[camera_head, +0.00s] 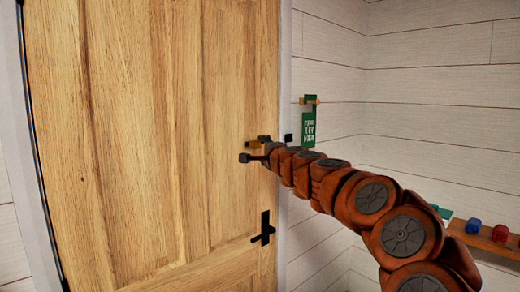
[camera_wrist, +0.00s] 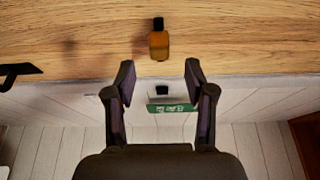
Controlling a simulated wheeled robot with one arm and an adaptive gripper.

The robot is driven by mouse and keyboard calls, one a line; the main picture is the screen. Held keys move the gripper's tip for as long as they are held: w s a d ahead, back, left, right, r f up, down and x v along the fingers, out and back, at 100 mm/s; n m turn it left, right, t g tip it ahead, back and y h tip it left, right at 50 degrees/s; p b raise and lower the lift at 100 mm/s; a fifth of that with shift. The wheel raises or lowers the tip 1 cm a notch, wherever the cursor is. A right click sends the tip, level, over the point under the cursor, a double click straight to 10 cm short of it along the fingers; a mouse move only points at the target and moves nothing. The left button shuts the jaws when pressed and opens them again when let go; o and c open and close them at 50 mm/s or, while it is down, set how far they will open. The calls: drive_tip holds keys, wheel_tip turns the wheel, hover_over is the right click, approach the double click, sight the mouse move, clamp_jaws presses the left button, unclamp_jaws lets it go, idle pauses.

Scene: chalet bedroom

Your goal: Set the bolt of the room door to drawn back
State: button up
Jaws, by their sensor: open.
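The wooden room door (camera_head: 140,130) fills the left of the head view and the top of the wrist view (camera_wrist: 240,40). Its bolt, a brownish-orange piece with a black end (camera_wrist: 159,44), lies on the door near its edge; the bolt also shows small in the head view (camera_head: 253,144). A black keeper (camera_wrist: 162,89) sits beyond the door edge, with a visible gap between it and the bolt. My gripper (camera_wrist: 159,72) is open, its fingers apart to either side of the bolt's line. In the head view my gripper (camera_head: 254,152) partly hides the bolt area. I cannot tell contact.
A black door handle (camera_head: 263,229) is below the bolt. A green sign (camera_head: 309,125) hangs on the white plank wall right of the door. A wooden shelf (camera_head: 485,239) with a blue object (camera_head: 473,226) and a red object (camera_head: 500,233) is at the lower right.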

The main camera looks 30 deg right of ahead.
drive_tip(key=s, duration=0.3)
drive_tip(key=shift+s+a+f, duration=0.1)
drive_tip(key=shift+s+a, duration=0.3)
idle(0.4)
